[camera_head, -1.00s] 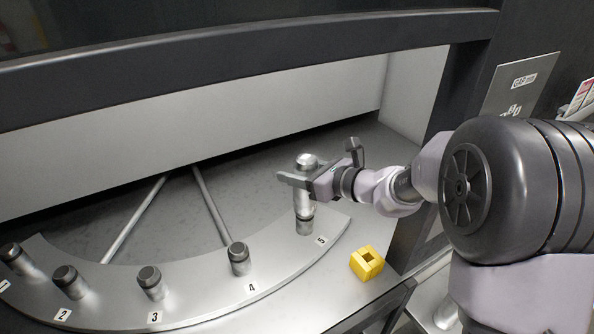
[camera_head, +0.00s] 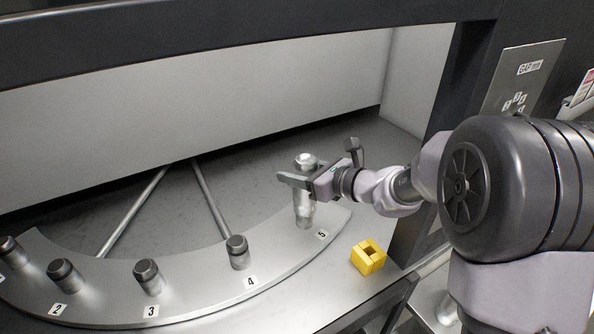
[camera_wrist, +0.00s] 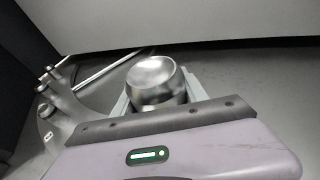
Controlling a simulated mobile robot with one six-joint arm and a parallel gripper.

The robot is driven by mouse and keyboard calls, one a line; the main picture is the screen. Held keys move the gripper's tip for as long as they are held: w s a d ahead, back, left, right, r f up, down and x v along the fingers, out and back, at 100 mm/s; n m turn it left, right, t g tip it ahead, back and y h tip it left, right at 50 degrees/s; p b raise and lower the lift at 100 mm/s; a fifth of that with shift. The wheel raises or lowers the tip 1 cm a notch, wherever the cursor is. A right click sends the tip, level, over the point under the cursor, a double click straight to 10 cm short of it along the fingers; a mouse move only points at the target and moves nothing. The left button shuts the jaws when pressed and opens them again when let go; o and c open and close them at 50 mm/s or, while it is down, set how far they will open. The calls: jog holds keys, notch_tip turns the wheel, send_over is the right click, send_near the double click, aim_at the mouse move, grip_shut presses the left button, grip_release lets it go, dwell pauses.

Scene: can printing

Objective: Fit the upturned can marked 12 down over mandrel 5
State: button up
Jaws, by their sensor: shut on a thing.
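The upturned can (camera_head: 305,161) is a shiny silver cylinder, closed end up, and stands roughly upright. My gripper (camera_head: 301,180) is shut on it near its upper part. In the wrist view the can's domed end (camera_wrist: 153,78) shows between the two fingers. Its number cannot be read. The can's lower end (camera_head: 303,214) is at mandrel 5, in line with it beside the label 5 (camera_head: 321,234). The mandrel's dark top is hidden there. The can seems to be partly around the mandrel, but I cannot tell how far down.
Mandrel 4 (camera_head: 237,253), mandrel 3 (camera_head: 149,278) and mandrel 2 (camera_head: 66,277) stand bare on the curved silver plate (camera_head: 200,305). A yellow block (camera_head: 368,257) lies right of the plate. A dark frame post (camera_head: 425,190) is close to my arm.

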jog(key=shift+f+b, duration=2.3)
jog(key=shift+f, duration=0.25)
jog(key=o, duration=1.4)
jog(key=p+v, duration=0.2)
jog(key=v, duration=1.5)
jog(key=shift+s+d+r+p, duration=0.1)
jog(key=shift+d+r+p, duration=0.1)
jog(key=shift+p, duration=0.2)
jog(key=shift+f, duration=0.1)
